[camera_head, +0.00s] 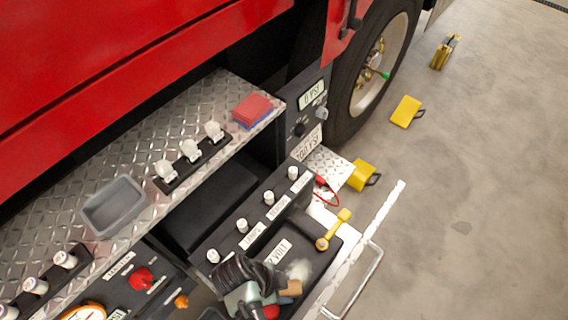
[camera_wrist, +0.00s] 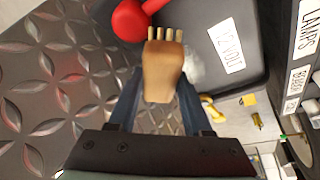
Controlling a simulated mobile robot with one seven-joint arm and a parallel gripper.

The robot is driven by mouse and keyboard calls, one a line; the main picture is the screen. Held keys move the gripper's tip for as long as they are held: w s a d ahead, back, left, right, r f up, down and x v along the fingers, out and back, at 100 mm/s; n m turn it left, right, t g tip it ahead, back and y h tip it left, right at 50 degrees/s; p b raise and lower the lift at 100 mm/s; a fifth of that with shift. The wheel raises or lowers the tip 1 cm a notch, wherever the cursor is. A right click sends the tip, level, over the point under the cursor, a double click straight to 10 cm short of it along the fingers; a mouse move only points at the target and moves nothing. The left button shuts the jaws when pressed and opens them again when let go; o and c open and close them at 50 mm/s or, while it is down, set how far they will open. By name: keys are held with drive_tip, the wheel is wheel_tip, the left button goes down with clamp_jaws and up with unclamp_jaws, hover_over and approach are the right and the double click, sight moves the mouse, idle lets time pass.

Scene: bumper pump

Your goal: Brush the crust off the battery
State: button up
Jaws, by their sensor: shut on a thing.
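The battery (camera_head: 300,236) is a dark box with a "12 VOLT" label at the lower middle of the head view; it also shows in the wrist view (camera_wrist: 202,32). A pale, whitish crust (camera_head: 300,268) sits on its top and shows in the wrist view (camera_wrist: 194,68) just right of the brush. My gripper (camera_head: 270,299) is shut on a tan brush (camera_wrist: 162,72) with pale bristle tufts at its far end. The brush is beside the crust; whether they touch I cannot tell. A red cap (camera_wrist: 130,20) is close by the bristles, partly hidden in the head view.
A yellow-handled part (camera_head: 334,230) is at the battery's right edge, with a white rail beyond. A grey tray (camera_head: 113,206), white valves and a red-blue sponge (camera_head: 252,110) lie on the diamond-plate step. Yellow chocks (camera_head: 405,111) are on the floor, near the wheel.

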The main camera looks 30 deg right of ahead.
drive_tip(key=shift+s+f, duration=0.2)
drive_tip(key=shift+s, duration=0.1)
